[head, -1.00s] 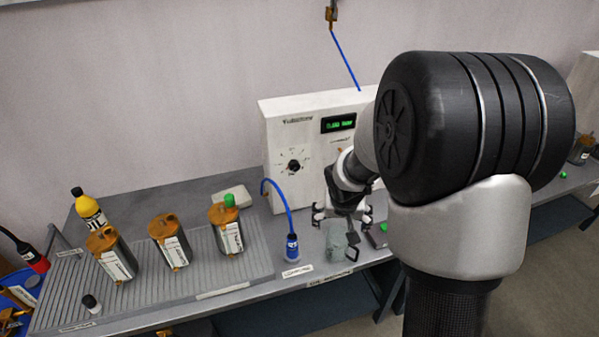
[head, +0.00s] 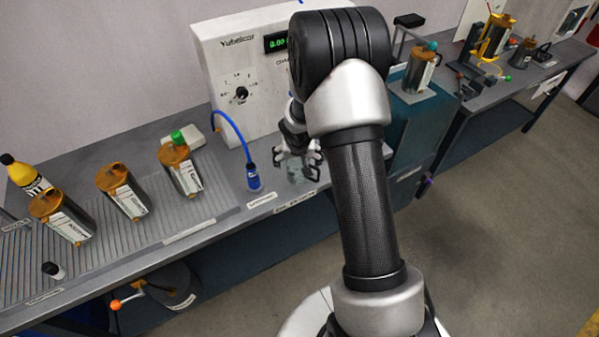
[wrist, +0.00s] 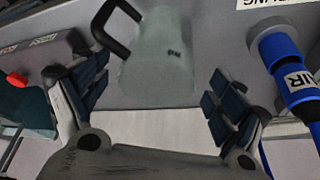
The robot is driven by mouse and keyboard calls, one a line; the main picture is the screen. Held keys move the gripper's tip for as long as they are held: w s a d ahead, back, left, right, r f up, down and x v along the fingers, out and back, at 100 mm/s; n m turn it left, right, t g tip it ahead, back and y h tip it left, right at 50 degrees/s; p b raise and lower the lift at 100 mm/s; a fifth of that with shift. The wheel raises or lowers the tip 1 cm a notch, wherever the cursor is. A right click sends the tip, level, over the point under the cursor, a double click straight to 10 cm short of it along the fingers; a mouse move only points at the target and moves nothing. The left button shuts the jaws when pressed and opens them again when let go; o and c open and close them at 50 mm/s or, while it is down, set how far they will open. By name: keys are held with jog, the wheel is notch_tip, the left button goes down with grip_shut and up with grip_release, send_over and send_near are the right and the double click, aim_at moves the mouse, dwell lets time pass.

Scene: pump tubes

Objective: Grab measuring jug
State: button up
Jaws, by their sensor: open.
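The measuring jug (wrist: 158,55) is a clear, greyish vessel with a black handle (wrist: 103,22) on its left in the wrist view. In the head view the jug (head: 293,174) stands on the bench in front of the white pump box, partly hidden by my gripper. My gripper (head: 299,158) is open and empty at the jug. In the wrist view its fingers (wrist: 158,92) are spread wide, left and right of the jug's lower end in the picture. I cannot tell whether either finger touches it.
A blue air-labelled fitting (wrist: 300,82) on a hose is close right of the fingers; in the head view the fitting (head: 252,178) is left of the jug. The white pump box (head: 215,70) stands behind. Several amber-lidded canisters (head: 125,192) stand left. A red button (wrist: 17,79) shows left.

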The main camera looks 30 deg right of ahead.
aim_at(298, 163)
jog(key=x, duration=0.5)
jog(key=shift+w+d+b, duration=0.15)
jog(key=shift+d+b, duration=0.05)
jog(key=shift+b, duration=0.2)
jog(key=shift+c, duration=0.5)
jog(key=c, duration=1.1)
